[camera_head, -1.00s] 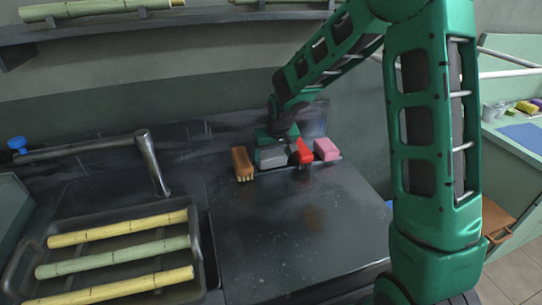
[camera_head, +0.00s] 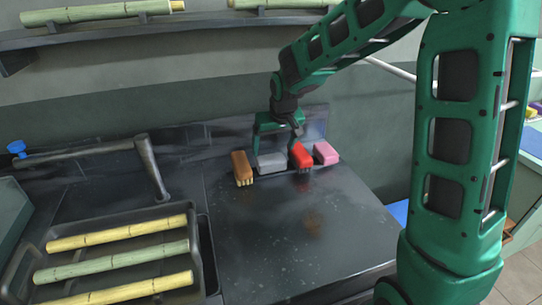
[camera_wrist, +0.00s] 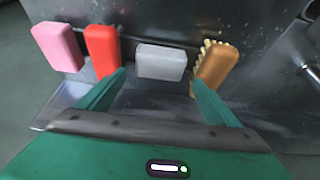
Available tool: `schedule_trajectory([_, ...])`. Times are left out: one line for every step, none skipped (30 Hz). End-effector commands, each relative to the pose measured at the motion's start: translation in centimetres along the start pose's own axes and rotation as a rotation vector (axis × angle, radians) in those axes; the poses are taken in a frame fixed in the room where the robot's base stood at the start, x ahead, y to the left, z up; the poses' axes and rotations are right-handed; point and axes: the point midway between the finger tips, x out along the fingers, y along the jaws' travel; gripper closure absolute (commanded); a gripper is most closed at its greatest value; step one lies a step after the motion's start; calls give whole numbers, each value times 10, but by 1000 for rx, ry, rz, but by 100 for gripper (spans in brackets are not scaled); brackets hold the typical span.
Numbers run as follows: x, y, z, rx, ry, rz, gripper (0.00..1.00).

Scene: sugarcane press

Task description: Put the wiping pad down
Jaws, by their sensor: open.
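The wiping pad appears to be the grey flat block (camera_head: 271,163), lying on the dark counter at the foot of its back wall. It also shows in the wrist view (camera_wrist: 161,63), between and beyond my fingertips. My gripper (camera_head: 277,142) is open and empty, just above and behind the pad. In the wrist view, my open fingers (camera_wrist: 160,82) spread wider than the pad, with a gap to it.
A brown brush (camera_head: 241,166) stands left of the pad; a red brush (camera_head: 301,157) and a pink sponge (camera_head: 326,153) are on its right, close together. A tray (camera_head: 207,255) of cane stalks lies at left. The counter in front is clear.

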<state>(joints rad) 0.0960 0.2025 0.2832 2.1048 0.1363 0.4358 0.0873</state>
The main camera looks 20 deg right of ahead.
Motion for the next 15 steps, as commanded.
schedule_trajectory([-10, 0, -1, 0, 3, 0, 15])
schedule_trajectory([-15, 0, -1, 0, 3, 0, 15])
schedule_trajectory([-22, 0, -1, 0, 4, 0, 15])
schedule_trajectory([-26, 0, 0, 0, 2, 0, 15])
schedule_trajectory([-29, 0, 0, 0, 2, 0, 15])
schedule_trajectory([-34, 0, -1, 0, 3, 0, 15])
schedule_trajectory([-36, 0, 0, 0, 2, 0, 15])
schedule_trajectory([-39, 0, 0, 0, 1, 0, 15])
schedule_trajectory([-41, 0, 0, 0, 0, 0, 15])
schedule_trajectory([-42, 0, 0, 0, 0, 0, 15])
schedule_trajectory([-44, 0, 0, 1, 1, 0, 15])
schedule_trajectory([-45, 0, 0, 1, 0, 0, 15])
schedule_trajectory([-45, 0, 0, 0, 0, 0, 15])
schedule_trajectory([-46, 0, 0, 0, 0, 0, 15])
schedule_trajectory([-46, 0, 0, 0, 0, 0, 15])
